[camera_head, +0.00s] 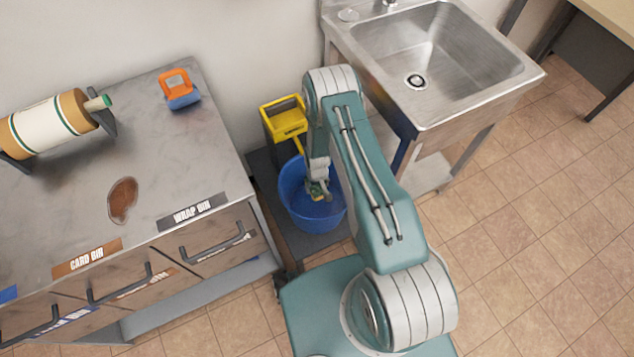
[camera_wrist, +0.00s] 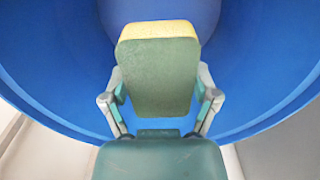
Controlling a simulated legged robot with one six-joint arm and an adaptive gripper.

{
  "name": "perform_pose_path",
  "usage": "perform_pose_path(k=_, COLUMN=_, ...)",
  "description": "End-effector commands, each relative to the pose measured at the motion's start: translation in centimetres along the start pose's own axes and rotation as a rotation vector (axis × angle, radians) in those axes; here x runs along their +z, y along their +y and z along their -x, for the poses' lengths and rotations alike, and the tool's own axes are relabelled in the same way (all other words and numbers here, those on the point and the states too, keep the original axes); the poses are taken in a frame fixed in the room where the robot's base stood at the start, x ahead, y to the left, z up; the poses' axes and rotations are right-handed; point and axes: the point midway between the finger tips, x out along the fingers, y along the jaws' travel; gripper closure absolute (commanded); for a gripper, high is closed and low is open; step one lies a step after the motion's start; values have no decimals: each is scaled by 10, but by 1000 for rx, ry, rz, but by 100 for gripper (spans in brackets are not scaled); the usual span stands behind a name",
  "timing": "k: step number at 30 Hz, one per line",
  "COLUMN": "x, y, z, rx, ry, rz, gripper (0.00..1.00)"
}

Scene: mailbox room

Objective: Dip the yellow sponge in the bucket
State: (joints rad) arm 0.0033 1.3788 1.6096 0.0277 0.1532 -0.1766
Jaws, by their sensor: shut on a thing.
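The blue bucket (camera_head: 300,212) stands on a dark mat between the metal counter and the sink. My gripper (camera_head: 318,192) reaches down over the bucket's opening, within its rim as seen from above. In the wrist view my gripper (camera_wrist: 160,105) is shut on the sponge (camera_wrist: 157,75), with one finger on each side. The sponge has a green face toward the camera and a yellow edge at the top. The bucket's blue inner wall (camera_wrist: 60,65) surrounds the sponge in the wrist view. I cannot tell whether the sponge touches water.
A yellow wringer (camera_head: 285,117) stands behind the bucket. The counter (camera_head: 150,100) on the left holds a paper roll (camera_head: 48,125), an orange and blue item (camera_head: 178,88) and a brown stain (camera_head: 122,200). The sink (camera_head: 435,60) is on the right. Tiled floor at right is clear.

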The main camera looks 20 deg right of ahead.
Motion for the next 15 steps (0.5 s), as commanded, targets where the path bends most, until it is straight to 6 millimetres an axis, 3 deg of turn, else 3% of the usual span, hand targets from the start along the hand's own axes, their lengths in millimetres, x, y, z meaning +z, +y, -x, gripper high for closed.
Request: perform_pose_path(k=15, x=0, y=0, z=-44, rx=0, ry=-1, rz=0, gripper=61)
